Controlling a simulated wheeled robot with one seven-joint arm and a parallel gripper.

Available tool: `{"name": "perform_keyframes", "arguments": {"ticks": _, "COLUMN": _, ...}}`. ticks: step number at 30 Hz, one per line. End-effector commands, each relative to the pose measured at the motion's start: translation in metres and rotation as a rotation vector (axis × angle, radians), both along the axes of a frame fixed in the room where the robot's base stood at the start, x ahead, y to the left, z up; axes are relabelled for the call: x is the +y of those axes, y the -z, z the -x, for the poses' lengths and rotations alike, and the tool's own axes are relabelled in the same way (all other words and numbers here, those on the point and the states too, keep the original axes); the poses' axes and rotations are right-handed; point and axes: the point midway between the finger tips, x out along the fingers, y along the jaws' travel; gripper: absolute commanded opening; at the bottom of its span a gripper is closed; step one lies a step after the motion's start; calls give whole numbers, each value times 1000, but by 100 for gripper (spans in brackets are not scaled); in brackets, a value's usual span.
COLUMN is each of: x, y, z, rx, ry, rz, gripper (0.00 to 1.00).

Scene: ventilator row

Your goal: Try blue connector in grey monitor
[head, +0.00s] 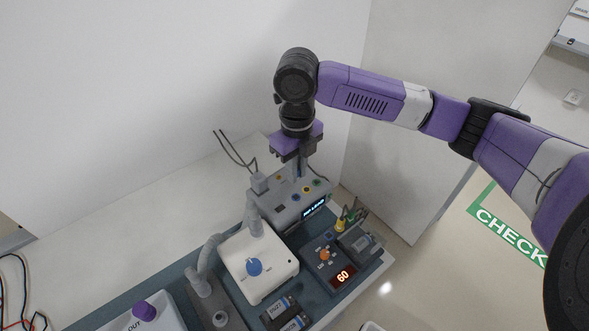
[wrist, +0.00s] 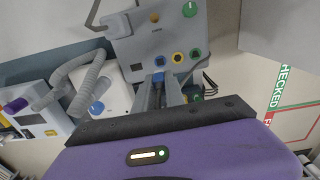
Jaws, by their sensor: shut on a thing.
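The grey monitor (head: 289,212) stands at the back of the blue-grey mat, with a lit display on its front. In the wrist view its panel (wrist: 135,45) shows an orange knob, a green knob and a row of coloured ports, with blue (wrist: 157,61), yellow (wrist: 178,57) and green (wrist: 195,54) rings. My gripper (head: 299,175) points down over the monitor. In the wrist view its fingers (wrist: 161,87) are shut on the blue connector (wrist: 158,77), just below the blue port. I cannot tell whether the connector touches the port. The fingers hide most of it.
A white ventilator (head: 258,262) with a blue knob and grey hose (head: 207,258) stands left of the monitor. A dark unit (head: 325,256) reading 60 is in front, with coloured plugs (head: 346,218) beside it. Dark packs (head: 281,309) lie nearer. The white counter behind is mostly clear.

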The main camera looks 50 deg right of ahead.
Motion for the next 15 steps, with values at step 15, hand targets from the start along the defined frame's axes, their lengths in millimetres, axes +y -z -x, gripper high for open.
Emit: {"name": "perform_keyframes", "arguments": {"ticks": 15, "x": 0, "y": 39, "z": 0, "rx": 0, "ry": 1, "rz": -1, "gripper": 0}}
